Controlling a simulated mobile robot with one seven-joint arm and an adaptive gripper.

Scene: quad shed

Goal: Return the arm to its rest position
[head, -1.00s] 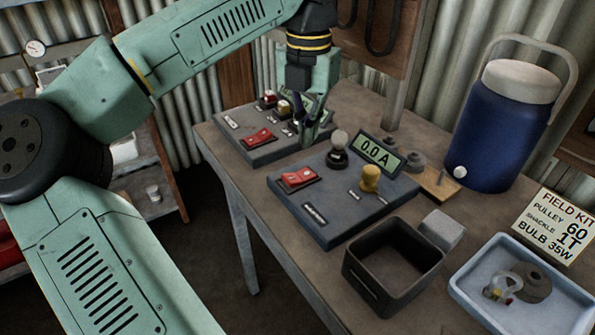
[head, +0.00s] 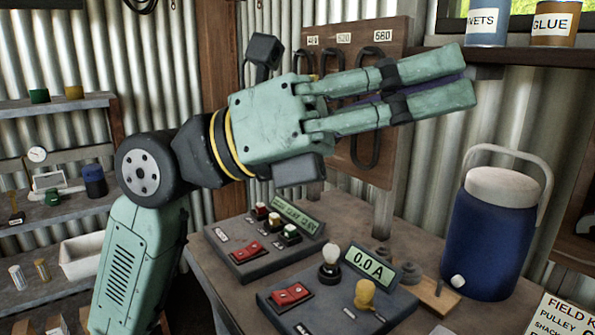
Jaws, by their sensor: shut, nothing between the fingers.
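My gripper (head: 468,78) is raised above the workbench (head: 335,213) in the head view, its long green fingers pointing right and slightly up. The fingers lie close together with nothing held between them. It is well clear of the bench top and hides part of the hook board (head: 365,190) behind it. My arm rises from the lower left and bends at the dark wrist joint.
A rear panel (head: 262,262) and a front panel (head: 345,318) with red switches and a 0.0 A display sit on the bench. A blue drink cooler (head: 490,245) stands at right. A shelf (head: 520,60) with tins is near my fingertips.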

